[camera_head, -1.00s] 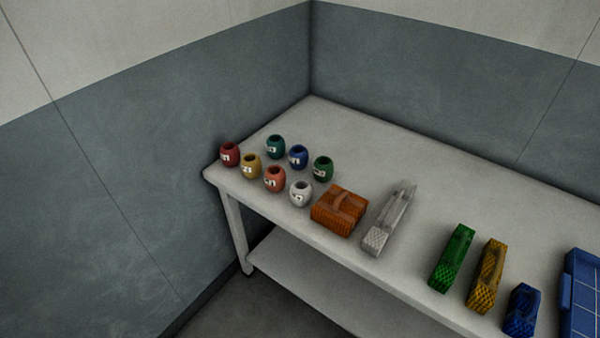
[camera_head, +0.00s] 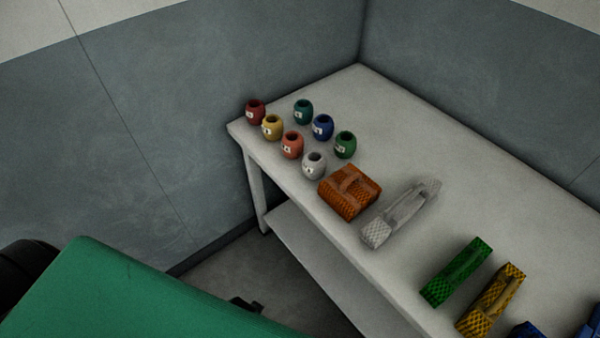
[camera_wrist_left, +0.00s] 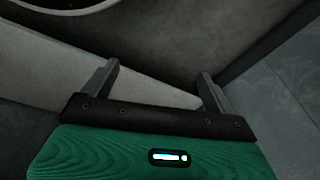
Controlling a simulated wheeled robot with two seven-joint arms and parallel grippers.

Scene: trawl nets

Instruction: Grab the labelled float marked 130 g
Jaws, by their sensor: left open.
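Several small labelled floats stand in a cluster at the left end of the table: red (camera_head: 255,112), yellow (camera_head: 272,128), coral (camera_head: 292,146), white (camera_head: 314,166), teal (camera_head: 303,112), blue (camera_head: 322,128) and green (camera_head: 345,145). Each has an open top. White labels show on them, but the print is too small to read, so I cannot tell which is marked 130 g. My left gripper (camera_wrist_left: 160,85) is open and empty in the left wrist view, with no float between its fingers. In the head view my green arm covers the lower left. My right gripper is out of view.
The grey table (camera_head: 400,120) has a lower shelf (camera_head: 310,250). On the top lie an orange net bundle (camera_head: 350,192), a pale one (camera_head: 400,215), a green one (camera_head: 456,272) and a yellow one (camera_head: 491,300). Blue items show at the lower right. Walls stand behind and left.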

